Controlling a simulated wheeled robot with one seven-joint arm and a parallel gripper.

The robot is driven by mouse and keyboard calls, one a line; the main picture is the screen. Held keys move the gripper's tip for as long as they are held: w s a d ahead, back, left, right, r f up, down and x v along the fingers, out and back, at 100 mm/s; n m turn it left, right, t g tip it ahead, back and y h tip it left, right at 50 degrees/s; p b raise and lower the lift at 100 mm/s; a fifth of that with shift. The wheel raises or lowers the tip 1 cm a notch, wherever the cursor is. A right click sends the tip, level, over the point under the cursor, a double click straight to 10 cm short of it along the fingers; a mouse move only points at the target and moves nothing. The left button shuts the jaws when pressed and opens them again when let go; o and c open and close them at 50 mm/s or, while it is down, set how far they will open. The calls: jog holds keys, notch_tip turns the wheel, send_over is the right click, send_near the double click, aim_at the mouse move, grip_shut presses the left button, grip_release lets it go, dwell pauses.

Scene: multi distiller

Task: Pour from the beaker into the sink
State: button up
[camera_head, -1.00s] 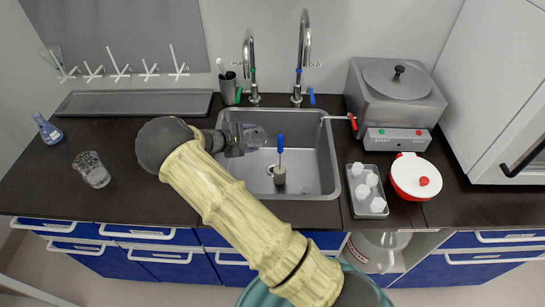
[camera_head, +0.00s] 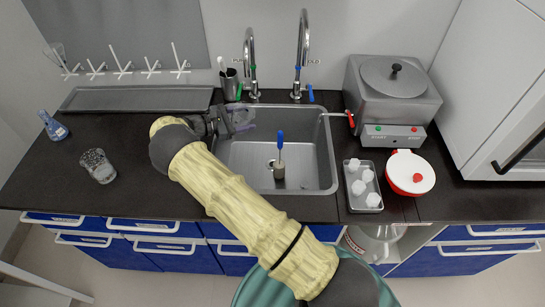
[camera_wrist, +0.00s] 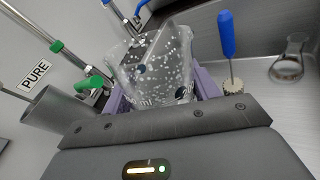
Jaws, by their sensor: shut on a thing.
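The beaker (camera_wrist: 152,68) is clear glass with pale specks showing on or in it. In the head view the beaker (camera_head: 243,117) is small and partly hidden by my gripper (camera_head: 230,121). My gripper is shut on it, with lilac fingers on both sides in the wrist view. They are over the back left part of the sink (camera_head: 310,165), a steel basin set in the dark counter. The beaker looks tilted in the head view; I cannot make out any liquid stream.
Two taps (camera_head: 304,50) stand behind the sink, close to my gripper. A blue-handled brush (camera_head: 280,150) stands in the basin. A steel cup (camera_head: 229,84) is behind left. Another glass (camera_head: 97,164) and a blue flask (camera_head: 53,126) stand left. A steel device (camera_head: 395,95) stands right.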

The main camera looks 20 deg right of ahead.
aim_at(236, 105)
jog(key=shift+w+a+r+n+h+p, duration=0.25)
jog(key=shift+r+n+h+p, duration=0.25)
jog(key=shift+r, duration=1)
jog(key=shift+w+a+r+n+h+p, duration=0.25)
jog(key=shift+r+n+p, duration=0.3)
jog(key=shift+r, duration=1)
jog(key=shift+w+a+r+n+h+p, duration=0.25)
jog(key=shift+r+n+h+p, duration=0.25)
jog(key=shift+r, duration=1)
jog(key=shift+f, duration=0.1)
